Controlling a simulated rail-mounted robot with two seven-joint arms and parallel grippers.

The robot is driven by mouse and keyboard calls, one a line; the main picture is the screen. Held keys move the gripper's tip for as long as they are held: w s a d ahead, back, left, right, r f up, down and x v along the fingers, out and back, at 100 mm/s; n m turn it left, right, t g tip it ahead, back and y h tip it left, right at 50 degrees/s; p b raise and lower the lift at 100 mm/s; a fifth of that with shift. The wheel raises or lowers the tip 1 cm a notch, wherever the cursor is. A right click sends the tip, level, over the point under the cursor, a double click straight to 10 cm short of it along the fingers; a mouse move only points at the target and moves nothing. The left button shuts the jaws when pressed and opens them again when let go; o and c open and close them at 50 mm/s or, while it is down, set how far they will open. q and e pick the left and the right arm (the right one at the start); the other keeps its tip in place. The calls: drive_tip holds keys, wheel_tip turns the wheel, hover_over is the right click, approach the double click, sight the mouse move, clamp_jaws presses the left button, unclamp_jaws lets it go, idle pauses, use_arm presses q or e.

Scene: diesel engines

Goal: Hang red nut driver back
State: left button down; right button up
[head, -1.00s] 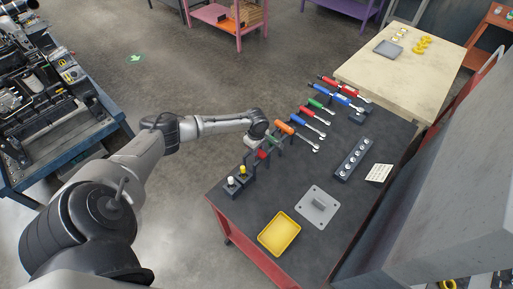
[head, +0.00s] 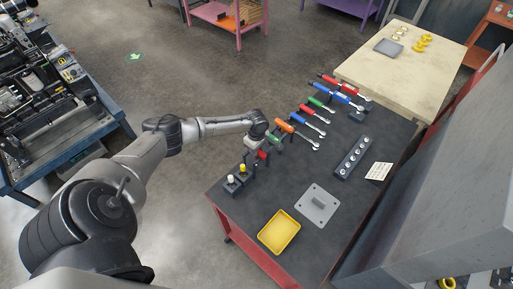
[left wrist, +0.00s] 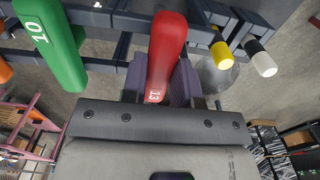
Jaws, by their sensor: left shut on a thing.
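The red nut driver (left wrist: 166,45), its handle marked 13, is between the pads of my left gripper (left wrist: 163,84) in the left wrist view. In the head view a bit of its red handle (head: 262,155) shows below my left gripper (head: 260,146), which is shut on it. It is at the dark rack (head: 247,184) along the table's left edge, between the green driver (left wrist: 50,40) and the yellow driver (left wrist: 221,52). Whether its shaft is seated in the rack is hidden. My right gripper is not in view.
The white driver (left wrist: 262,62) stands beside the yellow one.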

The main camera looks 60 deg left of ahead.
use_arm(q)
drive_tip(key=shift+c, duration=2.2)
unclamp_jaws()
drive_tip(key=shift+r+p, duration=0.3)
drive_tip(key=shift+p, duration=0.1)
drive_tip(key=shift+r+p, duration=0.45)
drive_tip(key=shift+p, duration=0.15)
drive_tip(key=shift+r+p, duration=0.75)
drive_tip(key=shift+p, duration=0.3)
drive_tip(key=shift+r+p, duration=0.3)
drive_tip(key=shift+p, duration=0.1)
drive_tip(key=shift+r, duration=0.1)
